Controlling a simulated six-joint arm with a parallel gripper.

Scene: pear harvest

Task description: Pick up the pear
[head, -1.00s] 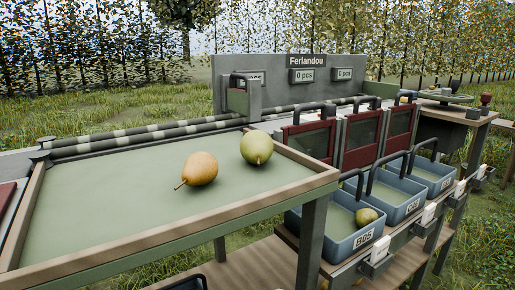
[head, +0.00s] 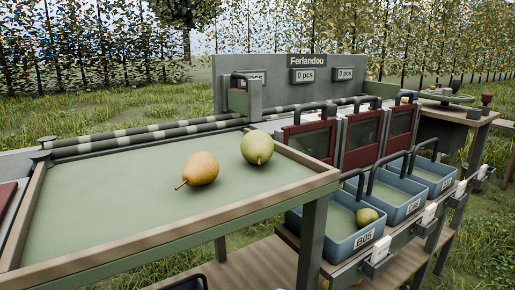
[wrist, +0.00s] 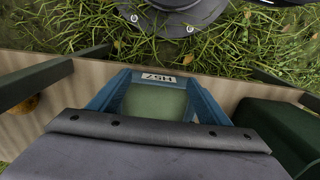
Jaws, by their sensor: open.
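In the head view an orange-tan pear (head: 201,168) lies on its side on the green sorting table (head: 120,215), its stem pointing lower left. A yellow-green pear (head: 257,147) sits just to its right and behind. Another yellow-green pear (head: 367,217) lies in the nearest blue bin (head: 345,245). In the wrist view the dark fingers of my gripper (wrist: 180,60) stand wide apart at left and right, with nothing held between them. A small orange rounded thing (wrist: 22,106) shows at the left edge, partly hidden by the left finger; I cannot tell what it is.
Between the fingers, the wrist view shows a blue bin (wrist: 125,95) with a label on a wooden shelf (wrist: 225,85). A dark green object (wrist: 285,135) stands at right. The table has a raised wooden rim (head: 250,203). Red-framed gates (head: 310,140) stand behind the bins.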

